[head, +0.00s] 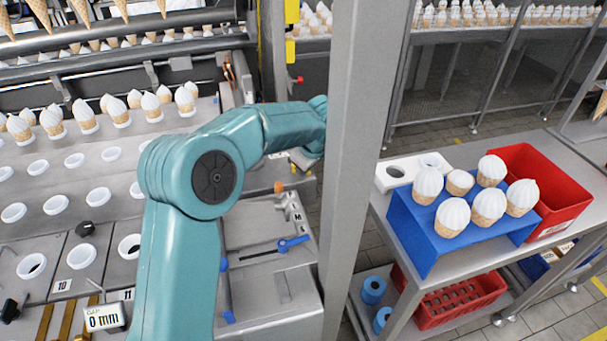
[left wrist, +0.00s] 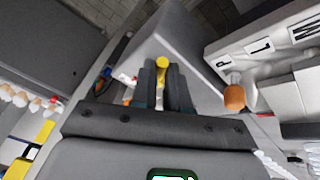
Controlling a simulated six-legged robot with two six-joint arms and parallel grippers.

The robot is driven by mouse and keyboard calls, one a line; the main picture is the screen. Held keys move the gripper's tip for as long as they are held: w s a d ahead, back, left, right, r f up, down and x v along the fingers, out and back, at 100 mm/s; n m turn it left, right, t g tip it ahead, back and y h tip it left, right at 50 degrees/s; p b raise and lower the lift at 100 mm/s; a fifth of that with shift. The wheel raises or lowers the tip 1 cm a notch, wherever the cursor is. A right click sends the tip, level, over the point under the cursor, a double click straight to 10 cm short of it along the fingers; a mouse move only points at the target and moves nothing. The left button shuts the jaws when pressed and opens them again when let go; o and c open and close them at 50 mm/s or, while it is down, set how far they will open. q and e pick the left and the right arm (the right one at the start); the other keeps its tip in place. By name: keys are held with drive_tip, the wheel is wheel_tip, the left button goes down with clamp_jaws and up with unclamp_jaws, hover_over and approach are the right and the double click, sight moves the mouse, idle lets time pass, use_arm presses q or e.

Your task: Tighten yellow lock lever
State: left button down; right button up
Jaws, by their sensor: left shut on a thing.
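In the left wrist view the two dark fingers of my left gripper (left wrist: 160,90) are closed around a slim yellow lever (left wrist: 162,64). The lever cannot be made out there. My right gripper is in neither view.
The grey post (head: 357,150) stands right of my left wrist. An orange knob (head: 279,187) sits below the forearm and also shows in the wrist view (left wrist: 234,97). A blue lever (head: 292,243) is on the machine. A blue cone stand (head: 425,245) and red crate (head: 560,190) are right.

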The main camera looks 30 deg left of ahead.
use_arm(q)
drive_tip(key=shift+w+d+f+n+g+y+b, duration=0.1)
drive_tip(key=shift+w+f+n+g+y+b, duration=0.25)
drive_tip(key=shift+n, duration=0.55)
drive_tip(key=shift+w+r+n, duration=0.15)
drive_tip(key=shift+n, duration=0.35)
drive_tip(key=shift+w+r+n+g+p, duration=0.1)
drive_tip(key=shift+w+n+g+p, duration=0.2)
drive_tip(key=shift+n+g+p, duration=0.45)
drive_tip(key=n+p, duration=0.1)
drive_tip(key=w+n+g+p, duration=0.1)
drive_tip(key=n+p, duration=0.1)
drive_tip(key=shift+r, duration=0.1)
drive_tip(key=shift+w+a+n+g+p, duration=0.15)
drive_tip(key=shift+a+n+g+p, duration=0.15)
drive_tip(key=shift+n+p, duration=0.5)
drive_tip(key=shift+f+n+p, duration=0.25)
drive_tip(key=shift+p, duration=0.1)
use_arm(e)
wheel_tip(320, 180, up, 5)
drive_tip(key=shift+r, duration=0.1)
use_arm(q)
drive_tip(key=shift+f, duration=0.1)
